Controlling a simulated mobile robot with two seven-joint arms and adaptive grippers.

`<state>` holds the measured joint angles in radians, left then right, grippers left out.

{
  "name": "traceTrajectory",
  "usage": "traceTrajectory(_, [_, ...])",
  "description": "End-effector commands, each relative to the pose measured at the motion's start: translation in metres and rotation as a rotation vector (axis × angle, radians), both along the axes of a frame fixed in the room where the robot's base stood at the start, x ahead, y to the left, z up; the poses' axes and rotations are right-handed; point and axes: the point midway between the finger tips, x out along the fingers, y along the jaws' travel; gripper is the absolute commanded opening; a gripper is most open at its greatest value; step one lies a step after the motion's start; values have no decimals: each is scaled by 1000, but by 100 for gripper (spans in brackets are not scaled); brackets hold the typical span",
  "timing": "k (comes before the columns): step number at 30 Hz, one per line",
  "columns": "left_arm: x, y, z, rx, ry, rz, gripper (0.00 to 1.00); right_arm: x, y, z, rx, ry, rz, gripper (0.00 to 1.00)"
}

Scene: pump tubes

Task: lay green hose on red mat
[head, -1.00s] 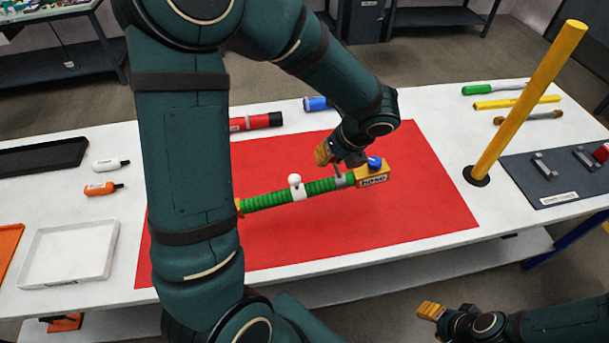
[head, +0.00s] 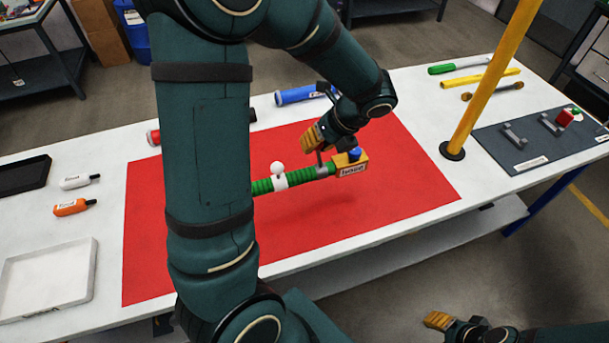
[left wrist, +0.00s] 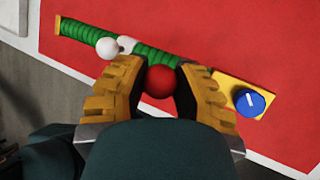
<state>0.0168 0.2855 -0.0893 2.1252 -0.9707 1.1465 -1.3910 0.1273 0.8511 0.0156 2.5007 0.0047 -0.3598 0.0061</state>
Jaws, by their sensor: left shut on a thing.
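The green ribbed hose (head: 262,187) has a white collar with a white ball, and a yellow end block with a blue knob. It is over the red mat (head: 390,195), with a shadow under it, so it seems held a little above. My left gripper (head: 318,148) is shut on the red ball (left wrist: 160,82) above the hose's grey clamp, near the yellow block. The left wrist view shows the hose (left wrist: 78,32) with both ends. In the head view my left arm hides its left end. My right gripper (head: 438,320) is low at right, away from the hose; its jaw opening is unclear.
A yellow post (head: 492,80) stands right of the mat, beside a dark tray (head: 500,155). A blue tube (head: 300,94) and a red tube (head: 153,138) lie behind the mat. A white tray (head: 90,265) and small bottles are at left. The mat's right part is clear.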

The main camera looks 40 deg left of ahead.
Motion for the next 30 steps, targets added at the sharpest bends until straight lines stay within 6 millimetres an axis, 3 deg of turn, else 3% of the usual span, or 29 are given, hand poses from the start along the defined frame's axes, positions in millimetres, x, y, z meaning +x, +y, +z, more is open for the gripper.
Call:
traceTrajectory(7, [-1,0,-45,0,4,0,0,-4,1,-14,2,8,6,47])
traceTrajectory(19, [-1,0,-88,0,4,0,0,-8,1,-26,4,17,13,47])
traceTrajectory(26, [0,0,-91,0,-1,0,0,-8,1,-26,4,20,15,47])
traceTrajectory(27, [0,0,-92,-1,-1,0,32,-8,1,-26,4,20,15,47])
traceTrajectory(29, [0,0,-92,-1,-1,0,53,-8,1,-26,4,20,15,47])
traceTrajectory(30, [0,0,-91,-1,-1,0,54,-8,1,-26,4,19,15,47])
